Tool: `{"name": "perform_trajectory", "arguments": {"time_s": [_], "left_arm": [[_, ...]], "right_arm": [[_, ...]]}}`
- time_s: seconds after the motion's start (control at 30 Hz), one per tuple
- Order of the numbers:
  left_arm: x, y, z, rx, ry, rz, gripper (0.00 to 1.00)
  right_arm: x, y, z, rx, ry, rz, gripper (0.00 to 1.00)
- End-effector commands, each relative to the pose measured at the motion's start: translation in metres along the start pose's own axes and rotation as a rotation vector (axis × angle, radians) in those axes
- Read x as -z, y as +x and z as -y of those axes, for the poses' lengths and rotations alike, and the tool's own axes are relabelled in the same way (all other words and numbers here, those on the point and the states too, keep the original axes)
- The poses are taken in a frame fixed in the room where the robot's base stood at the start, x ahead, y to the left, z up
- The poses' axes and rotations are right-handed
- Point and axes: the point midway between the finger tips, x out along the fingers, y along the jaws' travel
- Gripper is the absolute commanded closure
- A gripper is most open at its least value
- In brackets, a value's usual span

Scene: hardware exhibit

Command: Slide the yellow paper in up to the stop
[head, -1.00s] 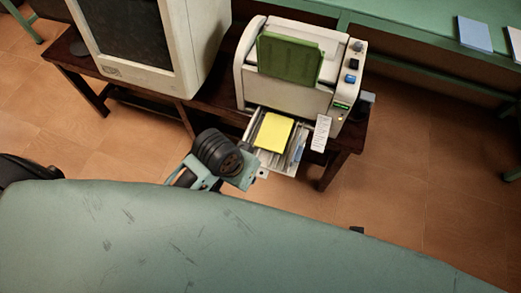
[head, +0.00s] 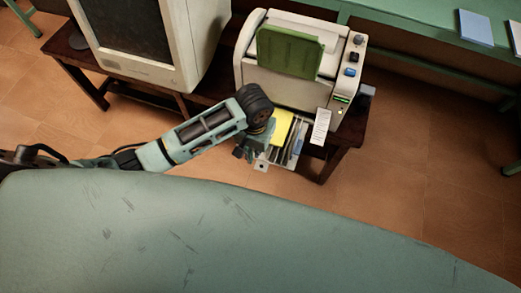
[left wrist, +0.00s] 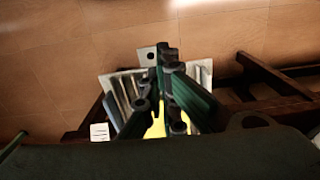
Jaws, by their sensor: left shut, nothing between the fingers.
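The yellow paper (head: 284,125) lies on the pulled-out tray (head: 262,164) at the front of the white printer (head: 285,93). Its left part is hidden by my left arm in the head view. My left gripper (head: 246,151) is over the front left part of the tray, its fingers small and dark in that view. In the left wrist view, my left gripper (left wrist: 166,95) is shut and empty over the tray (left wrist: 196,70), and a bit of yellow paper (left wrist: 155,128) shows between and behind the fingers. I cannot tell whether they touch it. My right gripper is not in view.
The printer stands on a dark wooden table (head: 335,155) beside a beige monitor (head: 150,50). A white printed slip (head: 321,126) hangs right of the tray. A green bench (head: 420,45) runs behind. Open tiled floor lies in front and to the right.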

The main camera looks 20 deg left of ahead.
Motion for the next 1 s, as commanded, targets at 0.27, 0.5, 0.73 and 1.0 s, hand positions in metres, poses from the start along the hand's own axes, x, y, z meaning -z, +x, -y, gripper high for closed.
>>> {"name": "perform_trajectory", "arguments": {"time_s": [0.27,0.5,0.73,1.0], "left_arm": [[-0.002,0.062,0.000,0.001,0.000,0.004,1.00],[0.023,0.080,-0.001,-0.001,0.001,-0.005,1.00],[0.038,0.080,0.000,0.000,0.002,-0.001,1.00],[0.040,0.080,0.000,0.000,0.002,-0.001,1.00]], "right_arm": [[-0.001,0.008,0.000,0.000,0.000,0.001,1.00],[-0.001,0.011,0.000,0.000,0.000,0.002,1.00],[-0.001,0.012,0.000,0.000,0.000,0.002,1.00],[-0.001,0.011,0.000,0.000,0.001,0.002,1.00]]}}
